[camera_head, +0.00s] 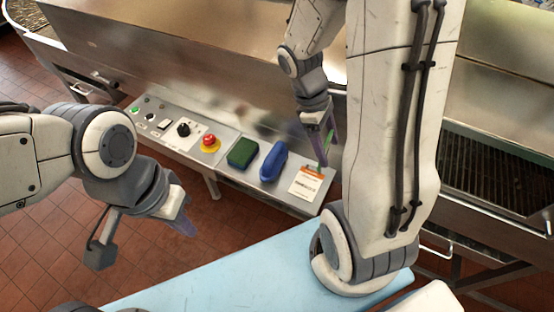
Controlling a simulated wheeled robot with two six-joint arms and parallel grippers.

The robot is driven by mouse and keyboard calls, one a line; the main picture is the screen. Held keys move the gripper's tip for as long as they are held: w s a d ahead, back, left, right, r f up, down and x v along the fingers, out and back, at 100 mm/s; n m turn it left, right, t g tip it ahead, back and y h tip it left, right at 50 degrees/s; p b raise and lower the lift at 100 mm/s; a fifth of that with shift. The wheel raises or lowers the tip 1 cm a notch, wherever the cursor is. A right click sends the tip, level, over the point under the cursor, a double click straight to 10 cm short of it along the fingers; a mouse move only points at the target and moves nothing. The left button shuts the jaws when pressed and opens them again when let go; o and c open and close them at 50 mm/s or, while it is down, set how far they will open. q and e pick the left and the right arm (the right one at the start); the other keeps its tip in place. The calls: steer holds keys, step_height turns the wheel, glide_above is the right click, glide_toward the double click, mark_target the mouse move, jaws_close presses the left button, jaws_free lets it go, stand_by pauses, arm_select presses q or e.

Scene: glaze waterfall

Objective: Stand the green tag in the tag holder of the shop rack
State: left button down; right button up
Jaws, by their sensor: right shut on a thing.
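My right gripper (328,128) hangs over the right end of a grey metal control panel. It is shut on the green tag (326,148), which shows as a thin, steeply tilted green strip below the fingers. The tag's lower end is close above a white printed card with an orange top edge (306,183); I cannot tell whether they touch. No tag holder or shop rack can be made out clearly. My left gripper (184,221) is at the lower left over the tiled floor, away from the panel, and its opening is hard to see.
The panel carries a red stop button (209,141), a black knob (184,129), a green block (242,153) and a blue object (274,162). A steel machine (200,50) stands behind. A light blue surface (235,275) is in front. My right arm covers the right middle.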

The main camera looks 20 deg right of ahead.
steer(key=shift+w+a+f+p, duration=0.2)
steer(key=shift+w+a+f, duration=1)
steer(key=shift+f, duration=0.55)
steer(key=shift+w+a+f+p, duration=0.25)
steer(key=shift+w+a+f, duration=0.95)
steer(key=shift+f, duration=0.5)
steer(key=shift+w+a+f+p, duration=0.2)
steer(key=shift+w+a+f, duration=1)
steer(key=shift+f, duration=0.55)
steer(key=shift+f, duration=0.1)
steer(key=shift+f, duration=0.15)
steer(key=o, duration=1.3)
steer(key=shift+o, duration=0.2)
steer(key=shift+r, duration=0.2)
